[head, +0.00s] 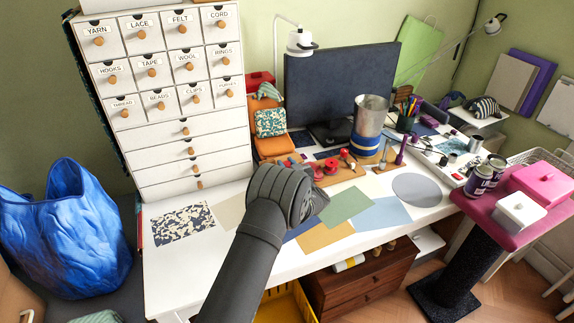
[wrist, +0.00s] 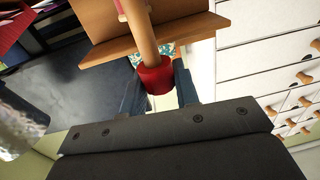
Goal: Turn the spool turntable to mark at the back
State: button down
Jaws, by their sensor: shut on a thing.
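The spool turntable, a wooden piece with red spools (head: 330,166) standing on it, is on the white desk in the head view, just beyond my gripper. The wrist view shows wooden boards (wrist: 185,35) and a wooden peg (wrist: 138,28) with a red end piece (wrist: 154,78). My gripper (wrist: 156,92) is shut on this red end piece, with a finger on either side. In the head view my dark wrist hides the grip and the near part of the turntable. I cannot make out a mark.
A white drawer cabinet (head: 165,100) rises on the left. Flat coloured sheets (head: 347,205) lie on the front of the desk (head: 225,262).

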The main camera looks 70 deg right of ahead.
jog(key=shift+r+n+t+y, duration=0.1)
jog(key=shift+n+t+y, duration=0.75)
jog(key=shift+y, duration=0.35)
jog(key=c, duration=1.1)
grip_release()
jog(key=shift+c, duration=0.2)
jog(key=v, duration=1.7)
jog(key=shift+a, duration=0.2)
jog(key=shift+d, duration=0.1)
jog(key=x, duration=1.7)
jog(key=shift+d, duration=0.1)
